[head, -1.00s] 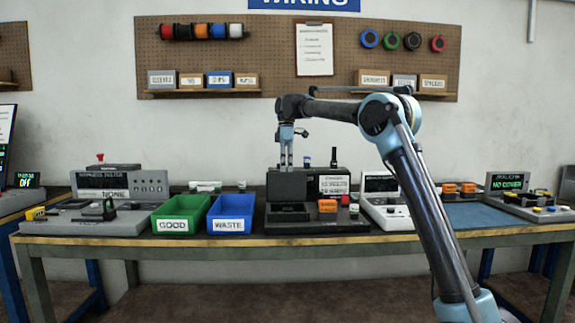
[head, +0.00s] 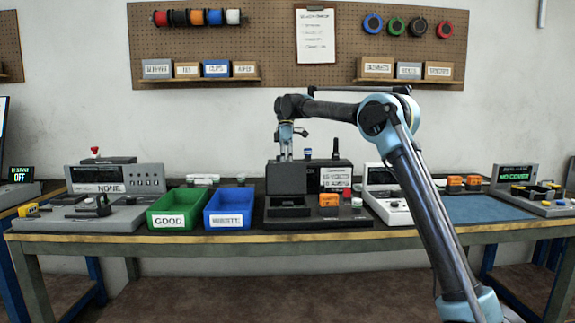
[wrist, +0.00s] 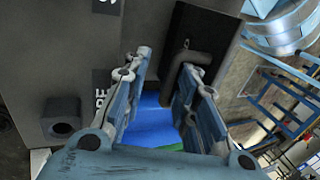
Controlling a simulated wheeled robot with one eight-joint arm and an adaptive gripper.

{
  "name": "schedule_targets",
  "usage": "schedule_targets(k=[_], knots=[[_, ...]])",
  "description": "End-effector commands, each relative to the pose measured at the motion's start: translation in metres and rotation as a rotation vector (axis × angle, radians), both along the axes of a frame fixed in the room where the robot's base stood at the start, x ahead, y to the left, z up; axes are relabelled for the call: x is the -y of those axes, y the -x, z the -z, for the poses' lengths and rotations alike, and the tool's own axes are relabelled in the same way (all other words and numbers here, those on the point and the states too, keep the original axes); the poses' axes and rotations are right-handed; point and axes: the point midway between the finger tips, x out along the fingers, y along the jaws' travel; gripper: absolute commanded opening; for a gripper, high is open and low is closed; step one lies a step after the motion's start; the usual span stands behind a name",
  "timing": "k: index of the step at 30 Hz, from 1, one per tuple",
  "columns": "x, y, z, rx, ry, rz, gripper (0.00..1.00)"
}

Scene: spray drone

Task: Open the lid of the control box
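I cannot tell for sure which thing is the control box. A dark grey machine (head: 310,180) stands mid-bench with a white label panel on its front. My gripper (head: 286,154) hangs over its left part in the head view; whether it touches cannot be told. In the wrist view my gripper (wrist: 165,62) has its two fingers apart, with nothing between them. A grey panel (wrist: 55,60) with dark labels fills the left side there. A bent metal bar (wrist: 188,62) on a dark surface lies beyond the right fingertip. No lid is clearly seen.
A green GOOD bin (head: 176,222) and a blue WASTE bin (head: 230,222) stand left of the machine. A grey tester (head: 117,180) is further left, a white device (head: 388,205) to the right. A blue mat (head: 485,209) has bare space. The pegboard (head: 265,50) hangs behind.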

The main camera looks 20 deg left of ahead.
Motion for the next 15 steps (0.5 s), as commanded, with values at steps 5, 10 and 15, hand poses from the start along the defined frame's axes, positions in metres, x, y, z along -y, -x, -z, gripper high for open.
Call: schedule_targets(k=[5,10,15], knots=[[0.005,0.009,-0.011,0.008,0.005,0.001,0.3],[0.004,0.011,-0.016,0.009,0.004,0.0,0.3],[0.001,0.005,-0.03,0.008,0.005,0.0,0.3]])
